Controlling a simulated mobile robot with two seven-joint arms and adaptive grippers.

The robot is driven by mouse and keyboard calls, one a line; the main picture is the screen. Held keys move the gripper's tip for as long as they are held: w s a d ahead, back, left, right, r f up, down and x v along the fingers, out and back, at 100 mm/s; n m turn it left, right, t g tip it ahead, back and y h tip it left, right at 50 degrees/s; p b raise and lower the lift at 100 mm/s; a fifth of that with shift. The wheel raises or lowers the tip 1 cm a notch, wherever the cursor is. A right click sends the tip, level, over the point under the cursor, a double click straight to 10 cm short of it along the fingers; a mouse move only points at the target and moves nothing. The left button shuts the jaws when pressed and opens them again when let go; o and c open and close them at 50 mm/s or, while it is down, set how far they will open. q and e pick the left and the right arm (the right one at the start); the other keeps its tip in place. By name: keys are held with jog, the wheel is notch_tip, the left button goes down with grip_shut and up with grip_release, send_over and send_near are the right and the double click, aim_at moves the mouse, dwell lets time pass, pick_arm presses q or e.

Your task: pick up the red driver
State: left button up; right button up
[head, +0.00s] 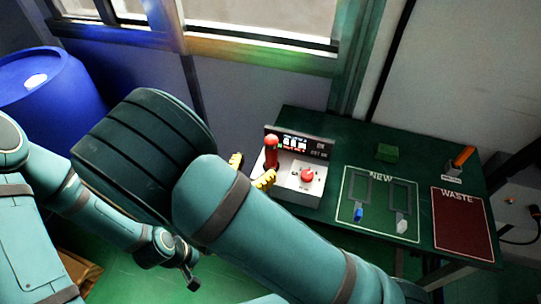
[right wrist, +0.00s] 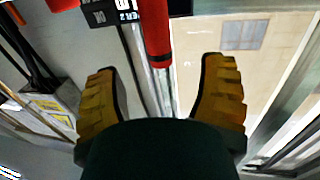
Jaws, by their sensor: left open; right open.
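The red driver (head: 271,152) stands upright at the left side of the white control box on the green table. In the right wrist view the red driver (right wrist: 155,35) shows as a red cylinder at the top, in line with the gap between the fingers. My right gripper (head: 251,170) has its yellow fingers open just left of the driver, and the right wrist view shows the gap empty near the palm. Whether a finger touches the driver cannot be told. My left gripper (head: 192,283) hangs low at the left, away from the table, open; its fingers are small and dark.
The control box (head: 312,183) has a display and a red knob (head: 307,174). A blue barrel (head: 50,95) stands left.

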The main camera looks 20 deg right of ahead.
aim_at(268, 152)
jog(key=x, duration=0.2)
jog(key=shift+w+d, duration=0.25)
jog(key=shift+f+b+x, duration=0.15)
jog(key=shift+b+x, duration=0.1)
jog(key=shift+x, duration=1.05)
jog(key=shift+f+b+x, duration=0.15)
jog(key=shift+b+x, duration=0.05)
jog(key=shift+x, duration=1.15)
jog(key=shift+s, duration=0.1)
grip_shut()
